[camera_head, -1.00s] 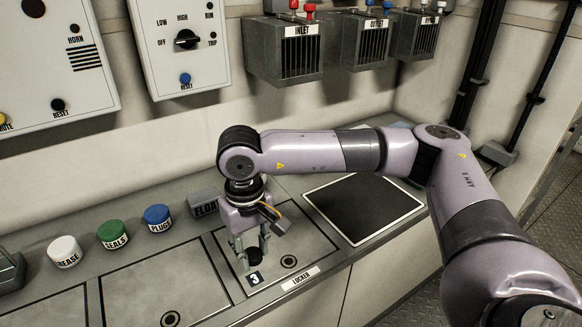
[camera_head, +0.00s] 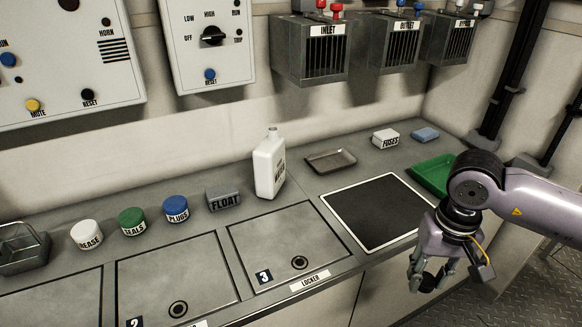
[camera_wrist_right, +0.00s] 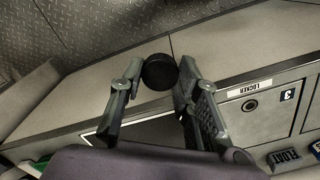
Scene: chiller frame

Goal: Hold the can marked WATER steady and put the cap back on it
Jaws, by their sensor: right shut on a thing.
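The white can (camera_head: 269,168) stands upright at the back of the counter, behind locker 3. Its lettering is on the side turned right and is hard to read. Its narrow neck is uncapped on top. My right gripper (camera_head: 430,284) is at the lower right, beyond the counter's front edge and well apart from the can. It is shut on a round black cap (camera_head: 428,282), which also shows between the fingers in the right wrist view (camera_wrist_right: 159,72). My left gripper is not in view.
A grey FLOAT box (camera_head: 223,198) and several capped jars stand left of the can. A grey tray (camera_head: 331,161) is right of it, with a black mat (camera_head: 376,212) in front. A green tray (camera_head: 430,176) lies near my right arm. Locker 3's lid (camera_head: 285,240) is clear.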

